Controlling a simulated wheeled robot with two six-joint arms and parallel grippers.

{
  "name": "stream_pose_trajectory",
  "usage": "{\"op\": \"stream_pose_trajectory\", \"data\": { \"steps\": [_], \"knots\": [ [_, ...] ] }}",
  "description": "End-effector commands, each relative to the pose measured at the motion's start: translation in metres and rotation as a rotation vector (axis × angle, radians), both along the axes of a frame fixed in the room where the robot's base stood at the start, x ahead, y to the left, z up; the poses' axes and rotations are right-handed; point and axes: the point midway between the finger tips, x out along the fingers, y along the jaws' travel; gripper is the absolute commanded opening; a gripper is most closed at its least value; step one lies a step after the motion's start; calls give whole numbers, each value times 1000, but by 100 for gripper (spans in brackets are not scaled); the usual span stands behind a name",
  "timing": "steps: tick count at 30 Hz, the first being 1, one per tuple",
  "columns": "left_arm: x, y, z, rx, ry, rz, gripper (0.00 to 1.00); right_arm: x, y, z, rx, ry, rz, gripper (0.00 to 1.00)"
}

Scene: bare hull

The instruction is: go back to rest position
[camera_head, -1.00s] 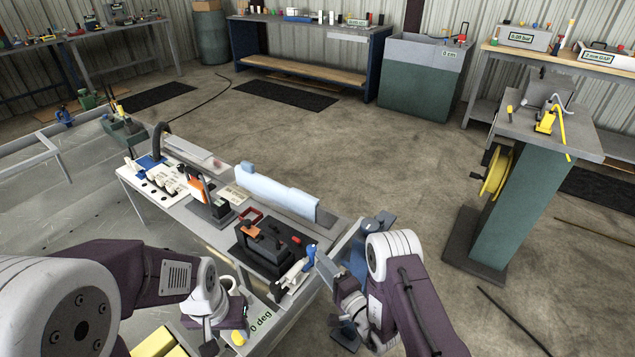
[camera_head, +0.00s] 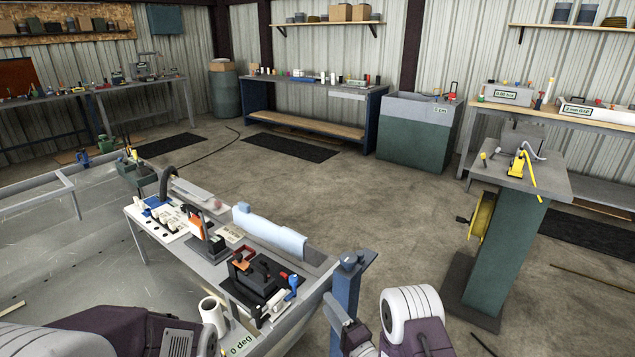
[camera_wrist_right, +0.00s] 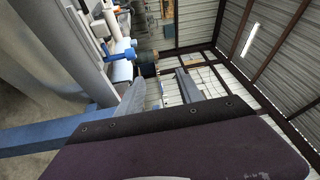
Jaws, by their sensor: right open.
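My right gripper (camera_head: 340,316) is low in the head view, right of the bench corner and close to a blue post (camera_head: 346,285). It is open and looks empty. In the right wrist view its two fingers (camera_wrist_right: 162,90) stand apart with the far wall between them. My right arm's white joint shows at the bottom right. My left arm shows only as white and dark links along the bottom left edge.
The narrow bench (camera_head: 245,322) carries a black fixture (camera_head: 262,283), a pale blue cover (camera_head: 268,232) and a white roll (camera_head: 212,314). A green pedestal (camera_head: 508,255) with a yellow reel (camera_head: 482,217) stands right. The floor between is clear.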

Motion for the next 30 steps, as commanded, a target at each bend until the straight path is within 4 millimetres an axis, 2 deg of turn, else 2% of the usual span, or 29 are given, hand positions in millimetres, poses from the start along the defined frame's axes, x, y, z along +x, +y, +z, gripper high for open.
{"op": "stream_pose_trajectory", "data": {
  "steps": [5, 9, 11, 13, 14, 15, 17, 18, 19, 21, 22, 24, 25, 27, 30],
  "knots": [
    [0, 0, 0, 0, 0, 0, 50, 9, 5, 62, 18, -112, 34, 44],
    [0, 0, 0, 0, 0, 0, 50, -3, 28, 119, 22, -194, 168, 44],
    [0, 0, 0, 0, 0, 0, 50, -18, 44, 144, 18, -213, 272, 44],
    [0, 0, 0, 0, 0, 0, 50, -49, 67, 169, 0, -206, 439, 44],
    [0, 0, 0, 0, 0, 0, 50, -67, 78, 178, -18, -191, 528, 44],
    [0, 0, 0, 0, 0, 0, 50, -96, 90, 183, -56, -153, 655, 44],
    [0, 0, 0, 0, 0, 0, 50, -146, 102, 179, -150, -64, 849, 44],
    [0, 0, 0, 0, 0, 0, 50, -179, 103, 169, -237, 10, 963, 44],
    [0, 0, 0, 0, 0, 0, 50, -203, 99, 158, -311, 73, 1036, 44],
    [0, 0, 0, 0, 0, 0, 50, -250, 77, 125, -517, 228, 1159, 44],
    [0, 0, 0, 0, 0, 0, 50, -265, 62, 110, -612, 296, 1189, 44],
    [0, 0, 0, 0, 0, 0, 50, -288, 22, 78, -833, 437, 1211, 44],
    [0, 0, 0, 0, 0, 0, 50, -293, 5, 66, -923, 489, 1203, 44],
    [0, 0, 0, 0, 0, 0, 50, -298, -36, 45, -1111, 588, 1157, 44],
    [0, 0, 0, 0, 0, 0, 50, -290, -85, 25, -1328, 686, 1051, 44]
  ]
}}
